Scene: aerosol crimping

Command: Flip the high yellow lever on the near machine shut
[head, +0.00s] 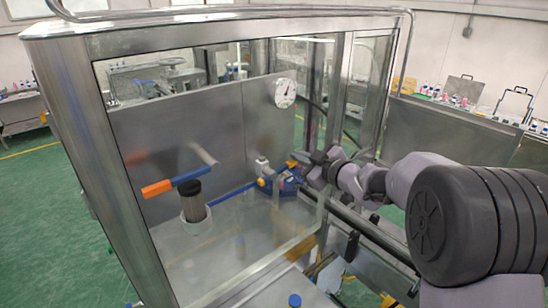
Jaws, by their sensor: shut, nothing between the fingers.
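The near machine (70,90) is a large steel-framed, glass-sided cabinet filling the left and middle of the head view. A small yellow piece (292,163), which may be the high yellow lever, shows beside blue parts at the cabinet's right side. My gripper (303,158) is shut and empty right at that piece; I cannot tell whether they touch. The gripper partly hides this area, so the lever's angle is not clear. A second yellow fitting (261,182) sits just left, at the end of a thin blue bar (232,192).
An orange-ended blue handle (172,183) stands above a dark cylinder (192,205) inside the cabinet. A round gauge (285,92) is on the back panel. Steel rails (370,232) run below my arm. Benches with small bottles (460,98) stand at the far right.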

